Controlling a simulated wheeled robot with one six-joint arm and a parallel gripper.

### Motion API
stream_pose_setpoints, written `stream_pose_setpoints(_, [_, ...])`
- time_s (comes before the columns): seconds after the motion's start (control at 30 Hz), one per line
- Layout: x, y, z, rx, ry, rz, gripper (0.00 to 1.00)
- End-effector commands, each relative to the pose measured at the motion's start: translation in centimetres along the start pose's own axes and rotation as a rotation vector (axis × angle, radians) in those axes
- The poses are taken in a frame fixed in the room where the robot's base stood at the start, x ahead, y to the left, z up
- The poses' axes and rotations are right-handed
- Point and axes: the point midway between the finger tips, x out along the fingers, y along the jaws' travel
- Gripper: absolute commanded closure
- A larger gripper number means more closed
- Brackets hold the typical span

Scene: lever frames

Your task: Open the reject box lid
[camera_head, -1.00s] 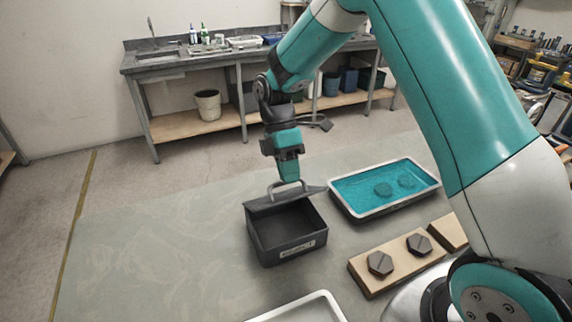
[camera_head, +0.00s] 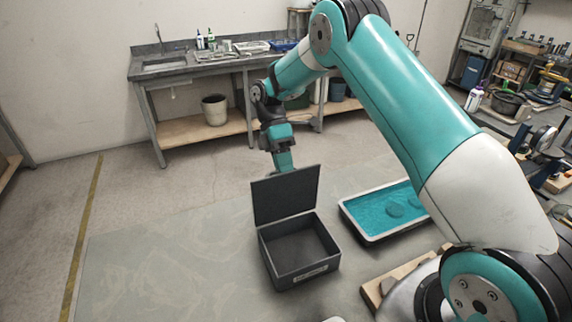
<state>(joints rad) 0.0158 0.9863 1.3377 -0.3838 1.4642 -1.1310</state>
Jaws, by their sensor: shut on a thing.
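The reject box (camera_head: 288,283) is a dark grey open-topped box with a pale label on its front wall. It stands on the grey table and its inside looks empty. Its lid (camera_head: 286,197) stands about upright at the back edge, flat side facing me. My gripper (camera_head: 284,166) is behind the lid's upper edge, shut on the lid's handle. The handle and the fingertips are hidden behind the lid.
A white-rimmed tray (camera_head: 372,239) with teal content and dark round pieces is to the right of the box. A wooden block (camera_head: 378,288) is at front right, partly behind my arm. The table left of the box is clear.

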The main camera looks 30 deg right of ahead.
Motion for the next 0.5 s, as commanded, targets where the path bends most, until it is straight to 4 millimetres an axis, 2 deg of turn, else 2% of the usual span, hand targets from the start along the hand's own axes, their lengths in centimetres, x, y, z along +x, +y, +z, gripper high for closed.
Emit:
stream_pose_setpoints(0.03, [0.62,0.40,-0.11,-0.008,0.002,-0.009,1.00])
stream_pose_setpoints(0.5, [0.61,0.95,0.08,-0.007,0.003,-0.014,1.00])
